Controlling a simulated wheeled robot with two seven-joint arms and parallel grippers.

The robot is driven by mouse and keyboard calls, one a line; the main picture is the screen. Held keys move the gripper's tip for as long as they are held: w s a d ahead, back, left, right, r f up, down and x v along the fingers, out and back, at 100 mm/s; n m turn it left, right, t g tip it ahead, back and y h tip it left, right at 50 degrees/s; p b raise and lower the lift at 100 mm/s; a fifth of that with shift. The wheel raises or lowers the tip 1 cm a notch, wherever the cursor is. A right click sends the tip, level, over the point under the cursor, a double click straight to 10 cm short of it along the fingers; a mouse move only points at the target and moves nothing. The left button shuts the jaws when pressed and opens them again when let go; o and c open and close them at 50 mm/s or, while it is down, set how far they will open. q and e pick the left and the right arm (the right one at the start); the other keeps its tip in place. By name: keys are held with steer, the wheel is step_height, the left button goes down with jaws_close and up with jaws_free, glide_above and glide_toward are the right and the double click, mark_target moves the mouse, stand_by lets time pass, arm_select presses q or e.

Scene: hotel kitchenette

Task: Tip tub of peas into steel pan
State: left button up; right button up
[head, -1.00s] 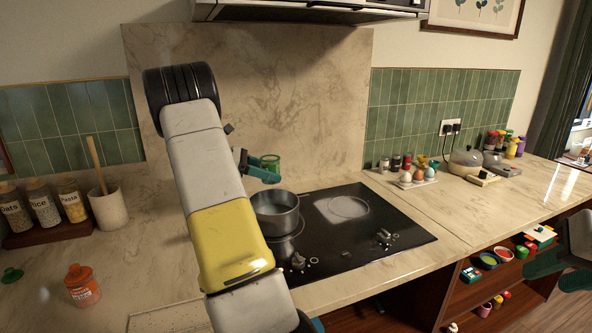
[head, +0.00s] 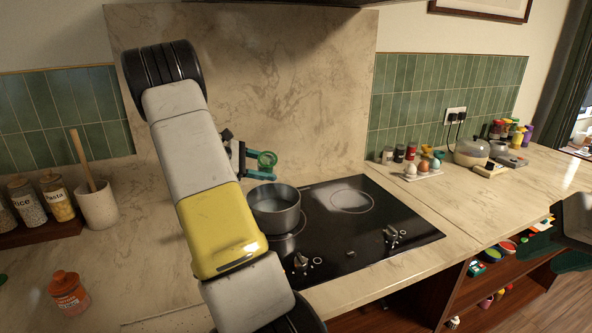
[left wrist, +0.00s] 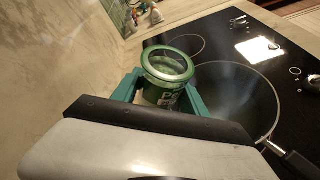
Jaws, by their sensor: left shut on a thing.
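The green tub of peas (head: 267,159) is held in my left gripper (head: 258,165), above the back left part of the hob. The steel pan (head: 276,212) stands upright on the left of the hob, just below and slightly right of the tub. The pan (left wrist: 238,98) and its dark handle also show in the left wrist view. My right gripper (head: 552,252) is at the right edge, fingers apart and empty.
The black hob (head: 355,232) has free room right of the pan. An orange-lidded jar (head: 68,294), a utensil crock (head: 97,205) and labelled jars (head: 27,203) stand left. My left arm hides the middle counter.

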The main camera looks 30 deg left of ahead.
mark_target(262, 168)
arm_select(q)
steer(key=m+t, duration=0.1)
steer(key=m+t+y, duration=0.1)
steer(key=m, duration=0.1)
steer(key=shift+w+a+f, duration=0.1)
steer(key=shift+a, duration=0.1)
steer(key=m, duration=0.1)
steer(key=m+t, duration=0.1)
steer(key=m+t+y, duration=0.1)
steer(key=m, duration=0.1)
steer(key=shift+d+f, duration=0.25)
steer(key=shift+f, duration=0.05)
steer(key=m+t, duration=0.1)
steer(key=s+r+m+t, duration=0.1)
steer(key=m, duration=0.1)
steer(key=shift+d+r+m, duration=0.3)
steer(key=shift+d, duration=0.1)
steer(key=shift+s+d+r+m+t, duration=0.25)
steer(key=shift+m+t, duration=0.05)
steer(key=shift+m, duration=0.5)
steer(key=shift+s+d+r+m+t, duration=0.2)
steer(key=shift+m+t, duration=0.1)
steer(key=shift+m, duration=0.5)
